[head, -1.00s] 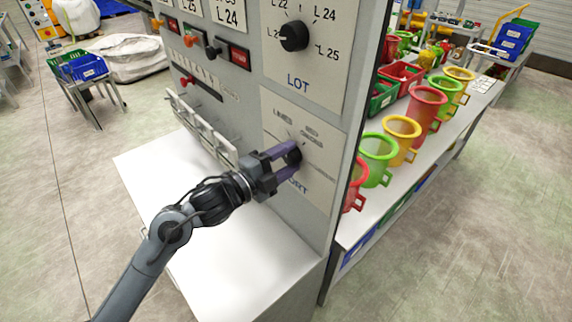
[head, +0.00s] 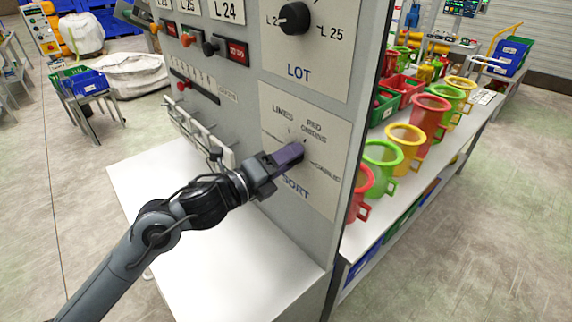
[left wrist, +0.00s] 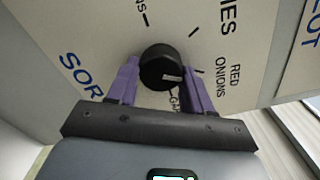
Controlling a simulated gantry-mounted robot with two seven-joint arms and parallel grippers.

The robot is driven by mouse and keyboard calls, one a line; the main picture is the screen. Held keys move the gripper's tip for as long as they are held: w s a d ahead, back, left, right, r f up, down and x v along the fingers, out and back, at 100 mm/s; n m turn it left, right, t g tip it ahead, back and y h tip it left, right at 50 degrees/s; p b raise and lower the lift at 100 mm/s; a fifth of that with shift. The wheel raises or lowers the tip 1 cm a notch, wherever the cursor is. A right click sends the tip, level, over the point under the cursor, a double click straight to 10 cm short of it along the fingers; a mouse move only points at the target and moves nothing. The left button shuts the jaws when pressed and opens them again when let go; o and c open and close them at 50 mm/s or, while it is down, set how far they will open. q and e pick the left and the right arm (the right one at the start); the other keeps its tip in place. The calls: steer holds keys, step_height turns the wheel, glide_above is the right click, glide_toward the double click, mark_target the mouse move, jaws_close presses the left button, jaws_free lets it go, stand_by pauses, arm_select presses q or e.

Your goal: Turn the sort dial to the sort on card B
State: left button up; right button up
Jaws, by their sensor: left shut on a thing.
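The sort dial is a round black knob (left wrist: 163,68) with a white pointer mark, low on the grey panel above the word SORT. My left gripper (head: 298,152) is at it, its purple fingers shut on the knob from both sides in the left wrist view (left wrist: 160,85). In the head view the fingers hide the knob. The pointer mark faces right in the wrist view, toward the RED ONIONS side; the exact tick is unclear. The sort plate (head: 325,200) reads LIMES, RED ONIONS and a blurred label at right; another label is partly covered. Card B is not identifiable. My right gripper is out of view.
The black LOT knob (head: 295,18) is above the sort plate. A white ledge (head: 240,250) lies below. Colored buckets (head: 404,142) stand on a bench right of the panel edge.

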arm_select(q)
steer(key=shift+m, duration=0.3)
steer(key=o, duration=1)
steer(key=v, duration=1)
steer(key=shift+s+a, duration=0.25)
